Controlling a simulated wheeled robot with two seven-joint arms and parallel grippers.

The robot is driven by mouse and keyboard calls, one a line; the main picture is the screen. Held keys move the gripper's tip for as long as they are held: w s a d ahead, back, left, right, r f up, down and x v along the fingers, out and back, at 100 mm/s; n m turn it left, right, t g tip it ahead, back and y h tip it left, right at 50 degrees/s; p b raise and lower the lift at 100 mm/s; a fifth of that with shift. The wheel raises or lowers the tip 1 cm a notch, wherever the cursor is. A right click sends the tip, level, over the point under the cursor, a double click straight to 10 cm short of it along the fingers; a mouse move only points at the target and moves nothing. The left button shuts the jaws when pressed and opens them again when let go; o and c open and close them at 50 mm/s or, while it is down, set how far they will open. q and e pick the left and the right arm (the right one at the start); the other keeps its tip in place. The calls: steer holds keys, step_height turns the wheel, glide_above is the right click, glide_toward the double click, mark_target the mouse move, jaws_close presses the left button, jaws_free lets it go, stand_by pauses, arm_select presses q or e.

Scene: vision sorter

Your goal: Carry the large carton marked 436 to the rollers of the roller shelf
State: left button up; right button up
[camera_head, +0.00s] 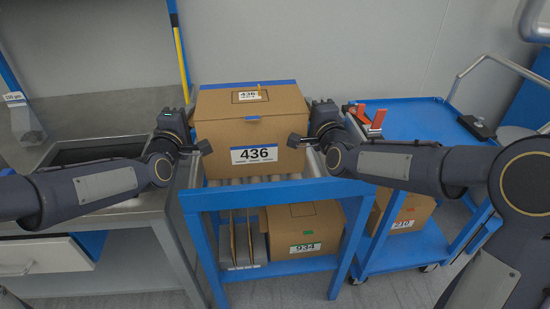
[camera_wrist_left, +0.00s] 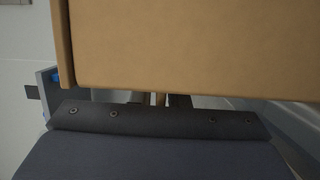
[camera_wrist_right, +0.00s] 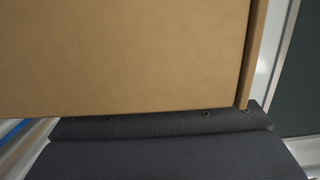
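The large carton (camera_head: 252,119) marked 436 is brown, with blue tape and a white label on its front. It is upright over the grey rollers (camera_head: 262,180) of the blue roller shelf (camera_head: 262,195); whether its underside touches them I cannot tell. My left gripper (camera_head: 203,148) is at the carton's left side and my right gripper (camera_head: 297,141) at its right side. The carton's side fills the upper part of the left wrist view (camera_wrist_left: 190,45) and the right wrist view (camera_wrist_right: 120,55). Contact and finger opening are unclear.
Below the rollers are a carton (camera_head: 305,229) marked 934 and upright brown panels (camera_head: 250,238). A grey workbench with a sink (camera_head: 95,110) stands at left. A blue cart (camera_head: 425,125) at right bears orange-handled items (camera_head: 372,120) and holds another carton (camera_head: 407,210) below.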

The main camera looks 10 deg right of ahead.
arm_select(q)
steer(key=shift+o, duration=1.1)
steer(key=shift+r, duration=0.1)
arm_select(e)
steer(key=shift+o, duration=1.1)
steer(key=shift+r, duration=0.1)
steer(key=shift+s, duration=0.1)
arm_select(q)
steer(key=v, duration=1.2)
arm_select(e)
steer(key=s+d, duration=0.2)
steer(key=s, duration=0.9)
steer(key=shift+s, duration=0.4)
